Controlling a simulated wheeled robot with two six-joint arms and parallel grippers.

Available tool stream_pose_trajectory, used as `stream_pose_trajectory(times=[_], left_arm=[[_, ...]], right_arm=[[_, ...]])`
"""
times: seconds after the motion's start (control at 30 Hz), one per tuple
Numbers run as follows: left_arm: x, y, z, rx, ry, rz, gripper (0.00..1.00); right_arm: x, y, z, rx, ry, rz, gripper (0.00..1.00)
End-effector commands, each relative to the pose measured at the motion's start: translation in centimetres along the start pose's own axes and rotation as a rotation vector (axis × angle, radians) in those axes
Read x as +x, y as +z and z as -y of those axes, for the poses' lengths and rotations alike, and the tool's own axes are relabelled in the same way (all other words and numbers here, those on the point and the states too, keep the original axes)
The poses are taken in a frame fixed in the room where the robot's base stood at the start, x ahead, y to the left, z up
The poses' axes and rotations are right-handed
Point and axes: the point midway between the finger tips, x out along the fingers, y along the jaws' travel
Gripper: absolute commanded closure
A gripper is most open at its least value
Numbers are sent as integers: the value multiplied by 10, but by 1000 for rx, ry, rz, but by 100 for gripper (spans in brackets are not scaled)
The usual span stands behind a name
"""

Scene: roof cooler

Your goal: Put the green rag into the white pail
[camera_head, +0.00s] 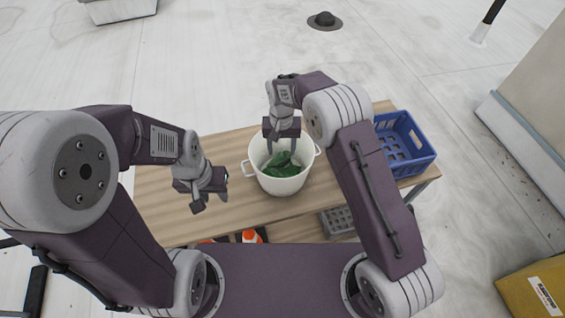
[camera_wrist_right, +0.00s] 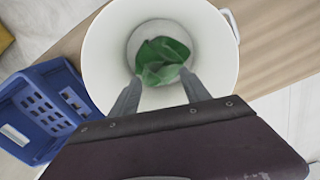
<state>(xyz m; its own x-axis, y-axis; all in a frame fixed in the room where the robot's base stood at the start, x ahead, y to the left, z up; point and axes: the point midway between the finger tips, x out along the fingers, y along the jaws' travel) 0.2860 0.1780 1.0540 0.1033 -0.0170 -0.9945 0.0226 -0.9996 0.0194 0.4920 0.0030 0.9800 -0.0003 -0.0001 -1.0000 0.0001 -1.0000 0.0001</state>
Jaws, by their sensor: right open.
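The white pail (camera_head: 281,187) stands upright on the wooden table, with a handle on each side. The green rag (camera_head: 283,168) lies crumpled inside the pail; the right wrist view shows the rag (camera_wrist_right: 160,58) low in the pail (camera_wrist_right: 105,55). My right gripper (camera_head: 283,150) is over the pail's mouth, pointing down. Its fingers are apart, and in the right wrist view the gripper (camera_wrist_right: 160,80) has the rag beyond its tips, not clamped. My left gripper (camera_head: 211,200) is left of the pail above the table, its fingers apart and empty.
A blue crate (camera_head: 408,150) stands right of the pail on the wooden table (camera_head: 155,195). A grey crate (camera_head: 338,221) and an orange and white object (camera_head: 252,236) are lower, under the table. A yellow box (camera_head: 535,288) is at the lower right. The table's left part is clear.

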Motion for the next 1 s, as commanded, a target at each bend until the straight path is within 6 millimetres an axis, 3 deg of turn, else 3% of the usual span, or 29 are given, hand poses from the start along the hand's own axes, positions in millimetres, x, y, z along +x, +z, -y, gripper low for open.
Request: stream_pose_trajectory(times=[0.2, 0.3, 0.33, 0.67, 1.0], left_arm=[[0, 0, 0, 0, 0, 0, 64], [0, 0, 0, 0, 0, 0, 64], [0, 0, 0, 0, 0, 0, 64], [-2, 0, 0, 0, 0, 0, 64], [-36, -4, -1, 0, 0, 0, 64]], right_arm=[[0, 0, 0, 0, 0, 0, 45], [0, 0, 0, 0, 0, 0, 17], [0, 0, 0, 0, 0, 0, 13], [-2, 0, 0, 0, 0, 0, 13], [-42, 0, 0, 0, -1, -1, 13]])
